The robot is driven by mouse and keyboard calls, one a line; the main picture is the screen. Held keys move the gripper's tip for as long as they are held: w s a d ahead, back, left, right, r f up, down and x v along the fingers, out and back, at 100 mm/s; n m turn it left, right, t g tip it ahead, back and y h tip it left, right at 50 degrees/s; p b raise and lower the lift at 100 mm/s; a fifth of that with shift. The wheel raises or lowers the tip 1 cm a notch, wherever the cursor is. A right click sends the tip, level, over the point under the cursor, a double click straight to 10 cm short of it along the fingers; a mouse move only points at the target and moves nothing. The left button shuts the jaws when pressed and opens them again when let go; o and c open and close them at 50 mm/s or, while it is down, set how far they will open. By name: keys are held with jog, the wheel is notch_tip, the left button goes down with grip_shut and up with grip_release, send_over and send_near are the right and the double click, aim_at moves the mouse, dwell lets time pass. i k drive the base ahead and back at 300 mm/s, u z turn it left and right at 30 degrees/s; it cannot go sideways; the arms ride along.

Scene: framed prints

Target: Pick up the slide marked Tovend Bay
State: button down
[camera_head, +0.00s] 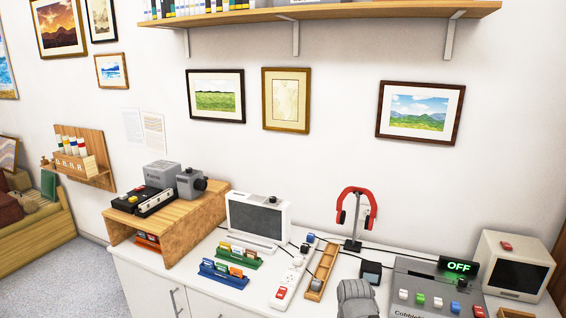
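Small coloured slides stand upright in a green rack (240,265) and a blue rack (222,281) on the white counter. The green rack holds several slides (238,252), and the blue rack holds several more (221,267). Their markings are too small to read, so I cannot tell which one is Tovend Bay. I cannot make out my gripper or its fingertips. A grey rounded shape (357,299) is cut off by the bottom edge, and I cannot tell what it is.
A grey projector (163,173) sits on a wooden stand (190,225) at left. A grey-white box (259,219) stands behind the racks. Right of them are a power strip (288,281), a wooden tray (323,270), red headphones (357,207), a button console (430,280) and a monitor (517,263).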

aim_at(207, 263)
jog(key=u, duration=0.55)
jog(key=k, duration=1.35)
jog(key=u, duration=0.1)
jog(key=i, duration=0.8)
jog(key=z, duration=0.5)
jog(key=i, duration=1.4)
jog(key=u, duration=0.8)
